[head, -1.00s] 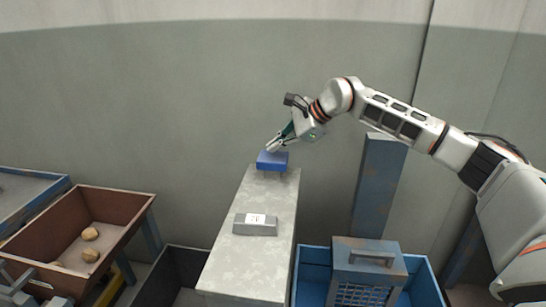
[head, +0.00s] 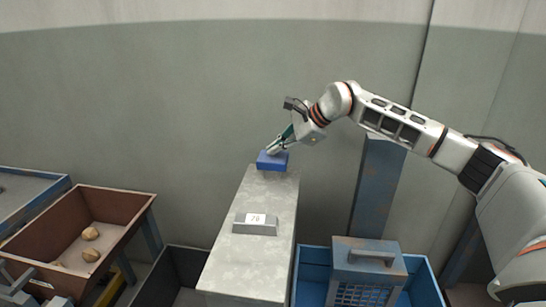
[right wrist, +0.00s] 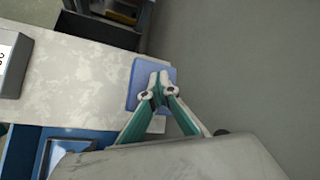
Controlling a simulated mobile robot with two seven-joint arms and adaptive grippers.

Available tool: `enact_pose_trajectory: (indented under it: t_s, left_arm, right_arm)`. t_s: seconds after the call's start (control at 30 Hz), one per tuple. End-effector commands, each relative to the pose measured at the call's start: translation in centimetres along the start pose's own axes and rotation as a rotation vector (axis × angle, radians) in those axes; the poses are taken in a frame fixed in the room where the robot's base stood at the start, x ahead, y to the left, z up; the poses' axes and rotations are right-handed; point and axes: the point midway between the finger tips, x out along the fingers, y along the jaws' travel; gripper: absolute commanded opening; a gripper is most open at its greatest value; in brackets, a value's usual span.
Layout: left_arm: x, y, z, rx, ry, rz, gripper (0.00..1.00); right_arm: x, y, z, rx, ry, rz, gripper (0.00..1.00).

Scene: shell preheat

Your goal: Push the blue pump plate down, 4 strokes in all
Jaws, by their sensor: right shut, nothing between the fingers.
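The blue pump plate (head: 266,163) sits at the far end of the pale grey stone-topped counter (head: 240,268). It also shows in the right wrist view (right wrist: 135,92). My right gripper (head: 272,150) is shut and empty, reaching down from the upper right. Its fingertips (right wrist: 160,77) are over the plate and appear to touch its top. I cannot tell exactly how far the plate is pressed. A grey display box (head: 241,229) with a small white number panel stands nearer on the counter; its digits are hard to read. My left gripper is not in view.
A brown bin (head: 125,205) with several tan lumps stands at left. A dark bin (head: 178,262) is left of the counter. A blue bin (head: 428,280) with a blue-grey handled box (head: 370,262) is at right, near a blue post (head: 378,185). The wall is behind.

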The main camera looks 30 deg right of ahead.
Motion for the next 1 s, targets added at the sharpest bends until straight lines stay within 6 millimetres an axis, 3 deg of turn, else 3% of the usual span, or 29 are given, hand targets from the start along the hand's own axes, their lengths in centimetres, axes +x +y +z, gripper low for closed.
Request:
enact_pose_trajectory:
  t_s: [1.0]
  left_arm:
    - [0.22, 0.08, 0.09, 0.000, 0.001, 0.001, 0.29]
  right_arm:
    - [0.85, 0.66, -0.69, 0.001, 0.002, 0.002, 0.00]
